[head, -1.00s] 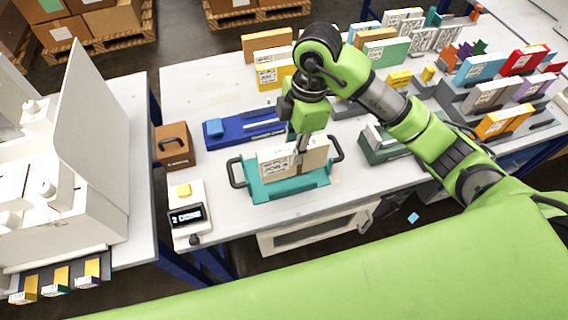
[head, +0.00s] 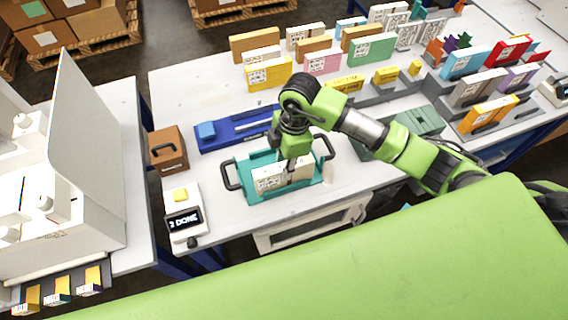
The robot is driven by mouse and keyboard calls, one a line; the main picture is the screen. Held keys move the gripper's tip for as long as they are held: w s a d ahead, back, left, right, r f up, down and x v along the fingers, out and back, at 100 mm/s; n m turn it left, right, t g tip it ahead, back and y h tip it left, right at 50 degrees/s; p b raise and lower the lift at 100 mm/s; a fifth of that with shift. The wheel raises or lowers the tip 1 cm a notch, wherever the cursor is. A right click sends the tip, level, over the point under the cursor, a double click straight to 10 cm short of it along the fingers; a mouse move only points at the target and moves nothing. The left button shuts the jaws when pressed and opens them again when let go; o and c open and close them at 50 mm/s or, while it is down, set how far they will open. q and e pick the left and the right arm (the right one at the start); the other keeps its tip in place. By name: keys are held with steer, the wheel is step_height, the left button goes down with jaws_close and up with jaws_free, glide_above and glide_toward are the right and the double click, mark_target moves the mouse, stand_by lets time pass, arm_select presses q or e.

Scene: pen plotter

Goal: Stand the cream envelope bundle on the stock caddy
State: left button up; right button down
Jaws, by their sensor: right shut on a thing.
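The cream envelope bundle (head: 270,182) has a printed label on its front face. It stands upright in the teal stock caddy (head: 255,197), which has a dark handle at each end. My right gripper (head: 291,170) comes down from above and is shut on the bundle, near its middle. The fingers hide part of it, with a cream part showing on both sides. The bundle looks low in the caddy, but I cannot tell whether its bottom edge touches the floor of it. My left gripper is not in view.
A control box (head: 184,221) with a yellow button and a lit display stands left of the caddy. Behind are a blue device (head: 235,130) and a brown box (head: 167,148). Several coloured packs stand along the back and right.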

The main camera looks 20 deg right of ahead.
steer(key=shift+f, duration=0.1)
steer(key=c, duration=1.9)
jaws_free()
steer(key=shift+o, duration=0.7)
steer(key=shift+r, duration=0.2)
steer(key=shift+w+r, duration=0.1)
steer(key=shift+r, duration=0.2)
arm_select(q)
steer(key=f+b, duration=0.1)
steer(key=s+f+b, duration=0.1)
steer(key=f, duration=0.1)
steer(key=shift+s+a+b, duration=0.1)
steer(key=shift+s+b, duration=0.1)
steer(key=shift+b, duration=0.15)
arm_select(e)
step_height(320, 180, up, 11)
steer(key=d, duration=0.1)
steer(key=shift+d, duration=0.25)
